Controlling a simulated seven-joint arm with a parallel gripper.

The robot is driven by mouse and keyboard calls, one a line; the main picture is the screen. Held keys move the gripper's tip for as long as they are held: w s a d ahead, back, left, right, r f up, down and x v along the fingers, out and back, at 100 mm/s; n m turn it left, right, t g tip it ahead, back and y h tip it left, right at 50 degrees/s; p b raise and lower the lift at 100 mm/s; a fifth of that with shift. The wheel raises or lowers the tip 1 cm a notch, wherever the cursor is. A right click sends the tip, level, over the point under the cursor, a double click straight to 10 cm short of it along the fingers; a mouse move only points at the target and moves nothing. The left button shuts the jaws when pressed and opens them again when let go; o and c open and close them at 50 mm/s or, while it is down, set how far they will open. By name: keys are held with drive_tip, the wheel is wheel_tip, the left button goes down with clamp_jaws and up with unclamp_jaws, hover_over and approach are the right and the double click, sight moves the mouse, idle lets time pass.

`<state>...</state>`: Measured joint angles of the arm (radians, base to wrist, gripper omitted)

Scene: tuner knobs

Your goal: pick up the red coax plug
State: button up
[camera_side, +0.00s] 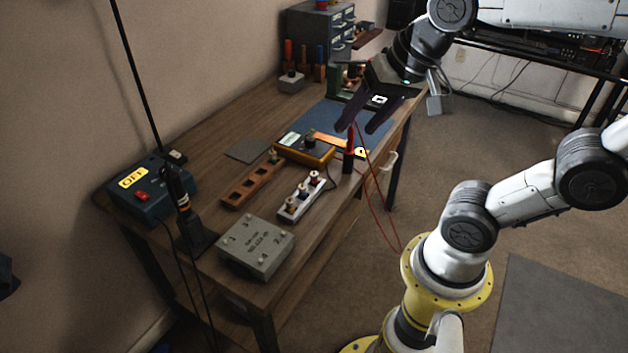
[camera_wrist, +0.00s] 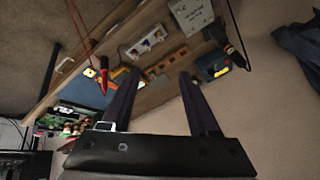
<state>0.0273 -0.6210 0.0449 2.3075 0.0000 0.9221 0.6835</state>
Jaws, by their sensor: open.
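A white block (camera_side: 305,194) on the bench holds several small plugs or knobs with coloured parts. They are too small for me to tell surely whether one is the red coax plug. A red, plug-like piece (camera_side: 350,139) stands upright in a black holder (camera_side: 348,161) near the bench's front edge, with thin red wire near it. My gripper (camera_side: 358,129) is open and empty above the bench, beside that red piece. In the wrist view the red piece (camera_wrist: 104,65) is outside the left finger, and the white block (camera_wrist: 145,43) shows above the gap between my fingers (camera_wrist: 158,73).
A yellow meter-like box (camera_side: 303,150), a brown slotted block (camera_side: 251,184), a grey labelled box (camera_side: 256,246) and a dark teal box (camera_side: 150,190) stand on the bench. A blue mat (camera_side: 345,116) lies farther back. Red wire (camera_side: 376,208) hangs over the front edge.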

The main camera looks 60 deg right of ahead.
drive_tip(key=w+d+m+g, duration=0.1)
drive_tip(key=w+d+m, duration=0.1)
drive_tip(key=w+m, duration=0.35)
drive_tip(key=m+g, duration=0.5)
drive_tip(key=m, duration=0.2)
hover_over(314, 174)
drive_tip(key=shift+n, duration=0.25)
wheel_tip(314, 174, down, 22)
drive_tip(key=shift+w+d+r, duration=0.1)
drive_tip(key=shift+w+r, duration=0.05)
drive_tip(key=shift+r, duration=0.05)
drive_tip(key=shift+f, duration=2.95)
clamp_jaws()
